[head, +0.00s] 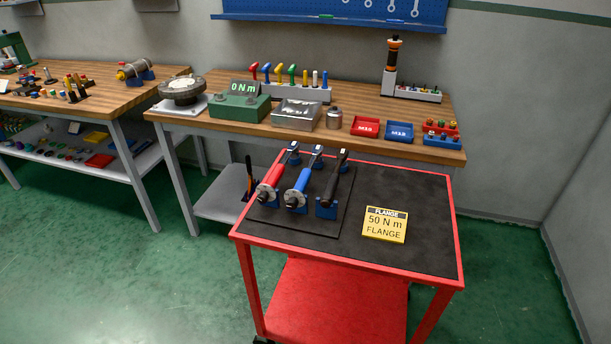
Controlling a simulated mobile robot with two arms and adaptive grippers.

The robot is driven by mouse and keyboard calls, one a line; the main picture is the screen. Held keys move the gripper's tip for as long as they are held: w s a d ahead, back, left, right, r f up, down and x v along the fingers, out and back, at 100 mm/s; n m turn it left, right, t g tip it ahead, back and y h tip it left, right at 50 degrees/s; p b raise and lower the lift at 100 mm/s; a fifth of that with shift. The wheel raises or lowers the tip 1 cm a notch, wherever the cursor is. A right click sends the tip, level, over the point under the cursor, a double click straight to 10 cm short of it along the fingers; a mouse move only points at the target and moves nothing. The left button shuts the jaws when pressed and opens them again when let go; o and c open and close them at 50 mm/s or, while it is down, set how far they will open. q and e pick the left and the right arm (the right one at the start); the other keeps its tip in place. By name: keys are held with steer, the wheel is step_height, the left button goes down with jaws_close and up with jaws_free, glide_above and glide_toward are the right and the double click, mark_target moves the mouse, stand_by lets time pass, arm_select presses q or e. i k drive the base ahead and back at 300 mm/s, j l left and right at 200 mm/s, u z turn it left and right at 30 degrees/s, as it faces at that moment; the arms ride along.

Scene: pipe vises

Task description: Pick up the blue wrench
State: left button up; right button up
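The blue wrench (301,180) lies on the red cart's black top in the head view, between two similar wrenches. Its handle end points toward me and its head end rests toward the back of the cart. It seems to lie on small blue supports. The red wrench (272,177) is to its left and the black wrench (333,183) to its right, each a small gap away. Neither of my grippers is in view.
The red cart (455,230) stands in front of a wooden workbench (230,126). A yellow sign (385,225) reading "50 N m FLANGE" is on the cart's right part. The bench holds a green display box (240,107) and red and blue trays. Green floor is open at left.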

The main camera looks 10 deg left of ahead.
mark_target(317, 150)
steer(key=i+j, duration=0.2)
steer(key=j, duration=0.3)
steer(key=i+j+u, duration=0.1)
steer(key=j, duration=0.35)
steer(key=i+j, duration=0.3)
steer(key=j, duration=0.15)
steer(key=i+j+u, duration=0.1)
steer(key=j, duration=0.4)
steer(key=i+j, duration=0.3)
steer(key=i+j+u, duration=0.15)
steer(key=j, duration=0.4)
steer(key=i+j, duration=0.35)
steer(key=i+j+u, duration=0.1)
steer(key=i+j, duration=0.15)
steer(key=j, duration=0.25)
steer(key=z, duration=2.25)
steer(key=i+l+u, duration=0.1)
steer(key=l+u, duration=0.6)
steer(key=u, duration=0.15)
steer(key=i, duration=0.05)
